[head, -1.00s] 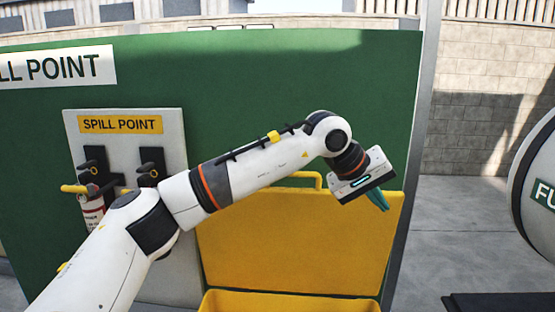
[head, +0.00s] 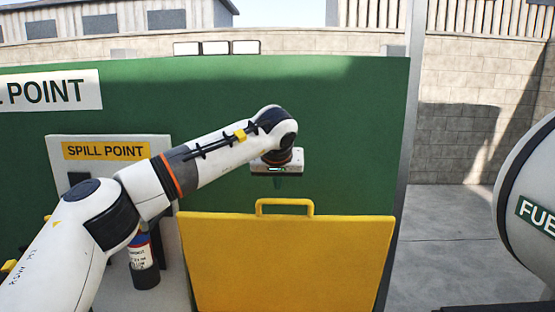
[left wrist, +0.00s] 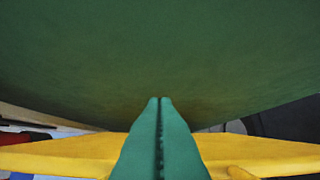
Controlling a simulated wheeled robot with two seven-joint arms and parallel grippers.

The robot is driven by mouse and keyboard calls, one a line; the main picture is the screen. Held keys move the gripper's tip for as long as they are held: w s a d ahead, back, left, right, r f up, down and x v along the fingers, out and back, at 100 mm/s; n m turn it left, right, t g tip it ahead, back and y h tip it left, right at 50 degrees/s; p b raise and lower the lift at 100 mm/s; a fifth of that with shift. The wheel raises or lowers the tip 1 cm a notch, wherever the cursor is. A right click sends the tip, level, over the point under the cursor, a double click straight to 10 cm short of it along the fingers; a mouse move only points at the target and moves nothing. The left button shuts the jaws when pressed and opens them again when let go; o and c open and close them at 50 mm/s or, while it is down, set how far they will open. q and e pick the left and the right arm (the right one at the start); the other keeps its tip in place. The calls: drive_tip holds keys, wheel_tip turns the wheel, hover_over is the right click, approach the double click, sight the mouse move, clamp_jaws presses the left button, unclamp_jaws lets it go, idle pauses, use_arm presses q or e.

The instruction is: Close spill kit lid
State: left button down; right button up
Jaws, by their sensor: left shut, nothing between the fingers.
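The yellow spill kit lid (head: 285,262) stands raised in front of the green panel, with its handle (head: 284,201) at the top edge. My left gripper (head: 278,186) is just above the handle and points down, its green fingers mostly hidden. In the left wrist view the shut, empty fingers (left wrist: 160,100) reach past the lid's yellow edge (left wrist: 60,155), with the green panel beyond. I cannot tell whether they touch the lid. The kit's box is out of view. My right gripper is not in view.
The green panel (head: 340,130) stands close behind the lid. A grey board with a SPILL POINT sign (head: 106,151) is at the left, partly behind my arm, with a bottle-like cylinder (head: 143,262) below. A large white tank (head: 530,200) is at the right. Paving between is clear.

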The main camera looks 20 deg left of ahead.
sight(278, 200)
use_arm(q)
drive_tip(key=s, duration=0.2)
drive_tip(key=s+d, duration=0.1)
drive_tip(key=shift+s+d+f+p, duration=0.1)
drive_tip(key=shift+s+f+p, duration=0.15)
drive_tip(key=shift+p, duration=0.15)
drive_tip(key=shift+s+f, duration=0.1)
drive_tip(key=shift+f, duration=0.1)
